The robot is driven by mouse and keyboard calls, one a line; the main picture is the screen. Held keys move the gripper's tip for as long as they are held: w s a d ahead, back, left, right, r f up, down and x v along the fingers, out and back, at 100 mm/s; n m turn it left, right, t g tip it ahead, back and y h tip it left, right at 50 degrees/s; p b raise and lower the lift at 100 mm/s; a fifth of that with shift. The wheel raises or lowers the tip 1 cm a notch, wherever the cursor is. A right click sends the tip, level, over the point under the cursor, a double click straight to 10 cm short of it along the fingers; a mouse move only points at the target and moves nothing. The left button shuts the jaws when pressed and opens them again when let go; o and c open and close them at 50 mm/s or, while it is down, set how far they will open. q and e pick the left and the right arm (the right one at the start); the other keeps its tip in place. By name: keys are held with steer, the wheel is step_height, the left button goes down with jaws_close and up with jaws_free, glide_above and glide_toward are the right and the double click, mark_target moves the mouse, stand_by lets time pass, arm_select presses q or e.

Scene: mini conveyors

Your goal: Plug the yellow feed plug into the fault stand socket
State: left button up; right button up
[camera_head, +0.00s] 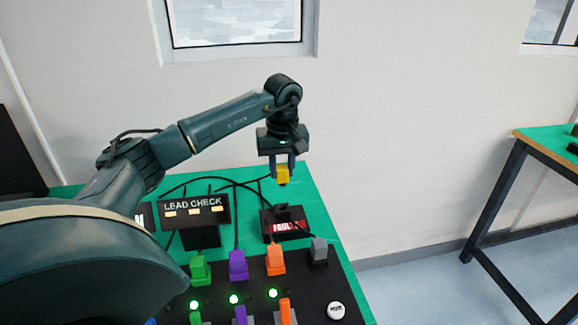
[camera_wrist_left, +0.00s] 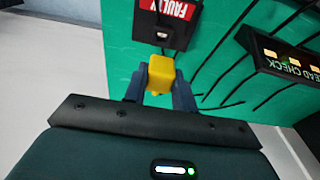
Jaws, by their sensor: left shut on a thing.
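My left gripper (camera_head: 283,166) is shut on the yellow feed plug (camera_head: 283,174) and holds it above the green table. In the left wrist view the plug (camera_wrist_left: 161,77) sits between the two fingers (camera_wrist_left: 160,84). The fault stand (camera_head: 284,221) is a black block with a red label, below and just behind the plug in the head view. In the left wrist view the fault stand (camera_wrist_left: 143,18) shows its red label and a small pale socket slot (camera_wrist_left: 162,35), beyond the plug and apart from it. My right gripper is not in view.
A black panel (camera_head: 315,285) holds green (camera_head: 200,269), purple (camera_head: 238,265), orange (camera_head: 275,260) and grey (camera_head: 319,251) plugs with cables. A "LEAD CHECK" box (camera_head: 195,211) stands left of the fault stand. Dark cables cross the green table (camera_head: 305,185). A second table (camera_head: 540,142) is at right.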

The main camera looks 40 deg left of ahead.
mark_target(282, 182)
arm_select(q)
steer(key=shift+r, duration=0.15)
steer(key=shift+f, duration=0.2)
steer(key=shift+f+b, duration=0.65)
steer(key=shift+f, duration=0.75)
steer(key=shift+f+b, duration=0.45)
steer(key=shift+f, duration=0.7)
steer(key=shift+f+b, duration=0.3)
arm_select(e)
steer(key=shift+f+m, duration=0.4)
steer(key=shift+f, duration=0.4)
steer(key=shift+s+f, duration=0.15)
